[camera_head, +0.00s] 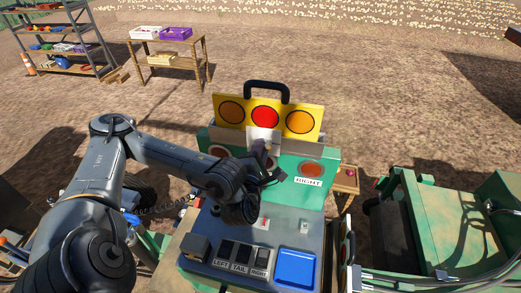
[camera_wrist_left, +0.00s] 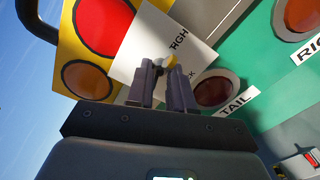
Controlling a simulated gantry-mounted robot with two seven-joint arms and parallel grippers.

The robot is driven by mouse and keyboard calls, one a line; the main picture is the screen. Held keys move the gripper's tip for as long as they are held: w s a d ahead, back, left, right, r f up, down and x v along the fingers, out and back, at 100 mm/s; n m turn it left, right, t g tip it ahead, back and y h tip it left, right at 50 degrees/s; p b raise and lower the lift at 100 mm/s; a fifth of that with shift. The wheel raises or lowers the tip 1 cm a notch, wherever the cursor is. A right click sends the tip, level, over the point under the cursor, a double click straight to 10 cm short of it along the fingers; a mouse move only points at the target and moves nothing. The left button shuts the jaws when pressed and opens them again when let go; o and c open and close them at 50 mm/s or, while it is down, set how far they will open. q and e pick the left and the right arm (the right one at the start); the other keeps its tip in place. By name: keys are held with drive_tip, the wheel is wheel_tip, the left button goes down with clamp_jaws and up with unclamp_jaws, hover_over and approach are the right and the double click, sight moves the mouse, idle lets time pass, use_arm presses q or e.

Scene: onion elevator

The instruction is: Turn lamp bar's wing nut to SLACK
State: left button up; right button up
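The yellow lamp bar (camera_head: 282,105) with its red and orange lamps stands on top of the green panel, and it also shows in the left wrist view (camera_wrist_left: 68,48). A white plate (camera_wrist_left: 150,35) with black lettering, partly covered, is on its front. A small yellowish piece, apparently the wing nut (camera_wrist_left: 171,60), shows at the fingertips of my left gripper (camera_wrist_left: 163,70). The fingers are close together with a narrow gap, pointing at the plate. They hide most of the nut, so a grip on it cannot be made out. My right gripper is in neither view.
Below the bar, the green panel has lamps, including one above the RIGHT label (camera_head: 308,182). The console in front carries black switches (camera_head: 241,257) and a blue tray (camera_head: 296,268). Green machinery (camera_head: 425,225) stands at the right. A black handle (camera_head: 266,86) rises above the bar.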

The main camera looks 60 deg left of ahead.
use_arm(q)
clamp_jaws()
